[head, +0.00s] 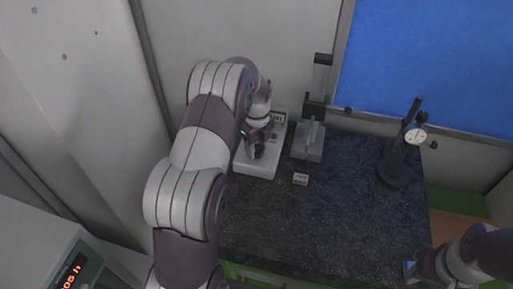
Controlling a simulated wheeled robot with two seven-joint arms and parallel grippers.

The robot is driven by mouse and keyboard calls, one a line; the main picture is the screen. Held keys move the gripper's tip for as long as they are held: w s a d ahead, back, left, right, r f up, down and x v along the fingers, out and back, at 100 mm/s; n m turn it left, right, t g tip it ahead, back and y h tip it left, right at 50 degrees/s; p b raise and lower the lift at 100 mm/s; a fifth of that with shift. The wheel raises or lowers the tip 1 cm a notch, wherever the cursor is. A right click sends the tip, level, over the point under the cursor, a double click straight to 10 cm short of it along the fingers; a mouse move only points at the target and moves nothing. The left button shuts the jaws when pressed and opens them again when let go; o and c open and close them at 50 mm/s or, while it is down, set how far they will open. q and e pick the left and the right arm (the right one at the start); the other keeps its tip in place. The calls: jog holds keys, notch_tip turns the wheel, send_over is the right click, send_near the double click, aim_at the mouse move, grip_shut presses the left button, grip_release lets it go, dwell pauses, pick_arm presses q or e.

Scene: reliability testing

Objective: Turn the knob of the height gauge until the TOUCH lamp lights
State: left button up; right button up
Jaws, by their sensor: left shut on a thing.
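A white instrument (243,168) with a small greenish display (280,118) stands at the back left of the dark granite plate. Beside it is a grey base (317,154) with an upright part, and a dark column (320,78) rises behind. I cannot tell how these parts join as the height gauge. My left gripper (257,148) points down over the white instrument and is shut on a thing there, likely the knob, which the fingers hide. I cannot make out the TOUCH lamp. My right gripper (410,269) is at the lower right, away from the gauge; its jaws are unclear.
A small grey block (300,179) lies in front of the grey base. A dial indicator (415,135) on a dark stand is at the right. The granite plate (300,225) is clear in front. A box with a red readout (72,276) is at the lower left.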

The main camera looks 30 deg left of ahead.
pick_arm(q)
jog(key=n+b, duration=0.1)
jog(key=n, duration=0.3)
jog(key=shift+w+n, duration=0.1)
jog(key=shift+n, duration=0.2)
jog(key=n+b, duration=0.1)
jog(key=n, duration=0.2)
jog(key=shift+r+n, duration=0.1)
jog(key=shift+n, duration=0.3)
jog(key=n, duration=0.3)
jog(key=shift+b, duration=0.35)
jog(key=shift+w+r+n, duration=0.1)
jog(key=shift+n, duration=1.9)
jog(key=shift+a, duration=0.1)
jog(key=o, duration=1.1)
